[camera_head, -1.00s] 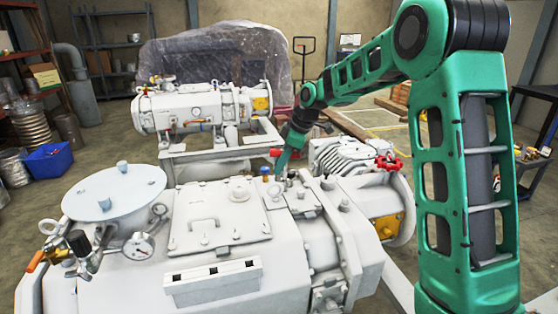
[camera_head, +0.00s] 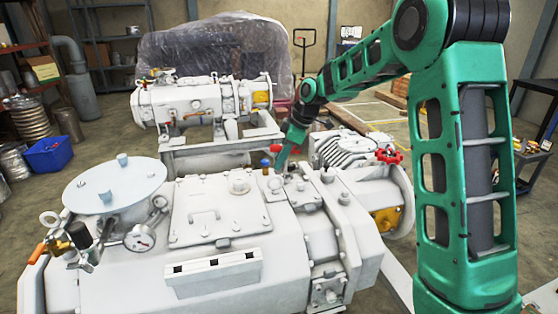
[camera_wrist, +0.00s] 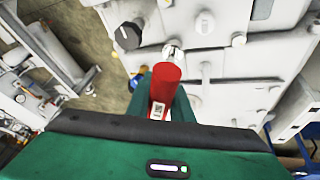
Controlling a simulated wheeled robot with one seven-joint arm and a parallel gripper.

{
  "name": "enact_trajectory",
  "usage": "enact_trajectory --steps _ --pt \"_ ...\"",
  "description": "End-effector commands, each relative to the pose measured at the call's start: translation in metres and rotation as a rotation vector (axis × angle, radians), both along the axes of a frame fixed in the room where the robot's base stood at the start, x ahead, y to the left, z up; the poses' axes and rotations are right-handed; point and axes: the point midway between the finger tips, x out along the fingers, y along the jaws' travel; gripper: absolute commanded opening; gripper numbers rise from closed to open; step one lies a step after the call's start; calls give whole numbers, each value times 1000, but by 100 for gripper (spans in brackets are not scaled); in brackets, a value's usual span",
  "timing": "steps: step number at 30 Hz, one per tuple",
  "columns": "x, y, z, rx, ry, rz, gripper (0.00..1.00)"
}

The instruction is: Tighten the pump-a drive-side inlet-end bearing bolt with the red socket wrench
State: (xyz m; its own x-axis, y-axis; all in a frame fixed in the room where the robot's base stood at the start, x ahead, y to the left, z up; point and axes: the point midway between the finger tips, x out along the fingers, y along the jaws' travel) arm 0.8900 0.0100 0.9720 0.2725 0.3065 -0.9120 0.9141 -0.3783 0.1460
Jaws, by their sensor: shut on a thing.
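The red socket wrench (camera_wrist: 166,84) is held between the green fingers of my gripper (camera_wrist: 163,98) in the wrist view. Its silver socket end (camera_wrist: 172,52) points at the white pump casing and overlaps its edge in the picture. I cannot tell whether it touches a bolt. In the head view my gripper (camera_head: 282,160) is low over the top of the near white pump (camera_head: 285,240), with a bit of red beside it. Bolt heads (camera_wrist: 205,22) show on the casing in the wrist view. I cannot tell which one is the named bearing bolt.
A black knob (camera_wrist: 128,35) is left of the socket. A blue-topped fitting (camera_head: 266,163) stands close to my gripper, and a red valve handle (camera_head: 389,157) is to its right. A second white pump (camera_head: 195,105) stands behind. A blue bin (camera_head: 48,155) is at the left.

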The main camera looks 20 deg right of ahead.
Motion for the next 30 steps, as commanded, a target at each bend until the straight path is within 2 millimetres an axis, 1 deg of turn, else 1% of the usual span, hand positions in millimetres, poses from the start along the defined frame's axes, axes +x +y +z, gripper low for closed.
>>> enact_trajectory --steps 17,30 --pt "0 0 0 0 0 0 0" --pt "0 0 -8 0 0 0 0"
